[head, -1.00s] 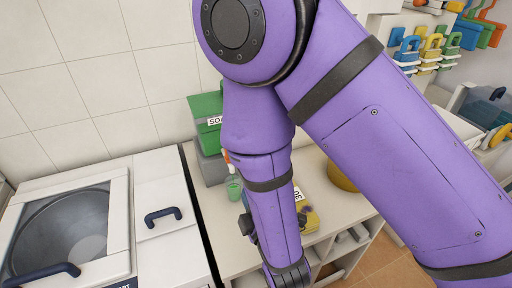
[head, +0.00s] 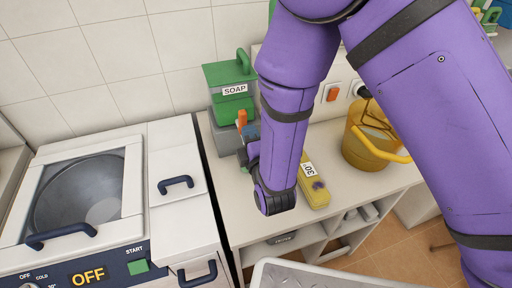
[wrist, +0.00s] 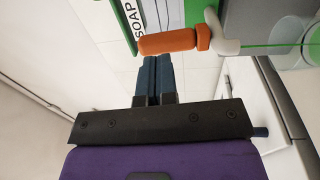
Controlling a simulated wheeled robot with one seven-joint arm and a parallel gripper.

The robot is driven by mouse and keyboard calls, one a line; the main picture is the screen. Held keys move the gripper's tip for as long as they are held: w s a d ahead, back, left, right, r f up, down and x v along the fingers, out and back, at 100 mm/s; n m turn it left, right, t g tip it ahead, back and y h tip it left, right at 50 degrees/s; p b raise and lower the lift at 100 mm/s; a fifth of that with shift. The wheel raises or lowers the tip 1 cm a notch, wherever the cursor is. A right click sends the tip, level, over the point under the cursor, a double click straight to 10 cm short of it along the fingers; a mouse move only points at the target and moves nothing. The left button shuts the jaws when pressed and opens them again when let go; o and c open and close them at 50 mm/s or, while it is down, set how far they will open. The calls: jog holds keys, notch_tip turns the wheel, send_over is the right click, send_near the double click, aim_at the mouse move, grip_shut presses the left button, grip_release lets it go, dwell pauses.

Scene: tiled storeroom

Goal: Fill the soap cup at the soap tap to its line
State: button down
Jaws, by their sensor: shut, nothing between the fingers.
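The soap tank, with a green top (head: 228,76) and a SOAP label, stands against the wall on the counter. Its orange tap lever (head: 241,118) shows just left of my gripper (head: 251,130). In the wrist view my gripper (wrist: 158,62) is shut and empty, its blue fingertips close by the orange lever (wrist: 168,42); I cannot tell whether they touch. A grey spout (wrist: 226,43) is right of the lever. A sliver of green (head: 244,167) beneath my wrist may be the soap cup; my arm hides most of it, and its fill level cannot be seen.
A washer (head: 137,255) with OFF on its panel stands left. A yellow box (head: 313,190) labelled 30° lies on the counter right of my wrist. A yellow bucket (head: 362,152) stands farther right. An orange wall switch (head: 333,93) is behind.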

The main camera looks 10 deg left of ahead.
aim_at(244, 121)
jog(key=shift+x, duration=1.2)
jog(key=shift+w+a+r+g, duration=0.1)
jog(key=shift+w+a+g, duration=0.15)
jog(key=shift+g, duration=0.05)
jog(key=shift+d, duration=0.1)
